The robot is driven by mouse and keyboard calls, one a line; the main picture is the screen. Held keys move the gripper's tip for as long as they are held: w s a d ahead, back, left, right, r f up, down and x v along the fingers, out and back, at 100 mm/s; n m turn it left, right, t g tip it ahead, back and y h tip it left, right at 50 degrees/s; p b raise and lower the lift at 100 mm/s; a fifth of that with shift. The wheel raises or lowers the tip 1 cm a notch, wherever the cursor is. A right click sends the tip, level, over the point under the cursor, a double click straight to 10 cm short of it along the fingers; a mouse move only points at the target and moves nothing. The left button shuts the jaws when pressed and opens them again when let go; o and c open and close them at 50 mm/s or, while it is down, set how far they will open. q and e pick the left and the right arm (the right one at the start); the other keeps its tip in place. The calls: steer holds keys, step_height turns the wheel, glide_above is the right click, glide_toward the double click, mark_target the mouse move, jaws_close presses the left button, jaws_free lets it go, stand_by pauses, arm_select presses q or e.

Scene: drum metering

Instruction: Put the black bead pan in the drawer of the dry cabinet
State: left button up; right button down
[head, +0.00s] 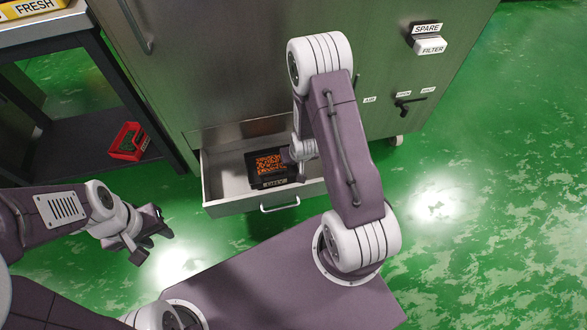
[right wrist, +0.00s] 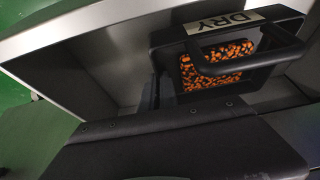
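The black bead pan (head: 256,181) holds orange beads and sits inside the open drawer (head: 225,207) of the grey dry cabinet (head: 215,75). In the right wrist view the pan (right wrist: 168,70) shows its beads, handle and DRY label. My right gripper (head: 290,155) is at the pan's right side, low over the drawer. Its dark body fills the lower part of the right wrist view. My left gripper (head: 154,240) is open and empty, left of the drawer, above the floor.
A dark shelf table (head: 60,110) stands at the left, with a red bin (head: 127,142) on its lower shelf and a yellow FRESH container (head: 30,8) on top. The green floor at right is clear.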

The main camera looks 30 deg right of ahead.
mark_target(295, 166)
step_height(295, 166, down, 4)
steer(key=b, duration=0.3)
steer(key=shift+r, duration=0.1)
steer(key=shift+r+p, duration=0.2)
steer(key=shift+p, duration=0.1)
steer(key=shift+f, duration=0.2)
steer(key=c, duration=1.6)
jaws_free()
steer(key=shift+c, duration=0.2)
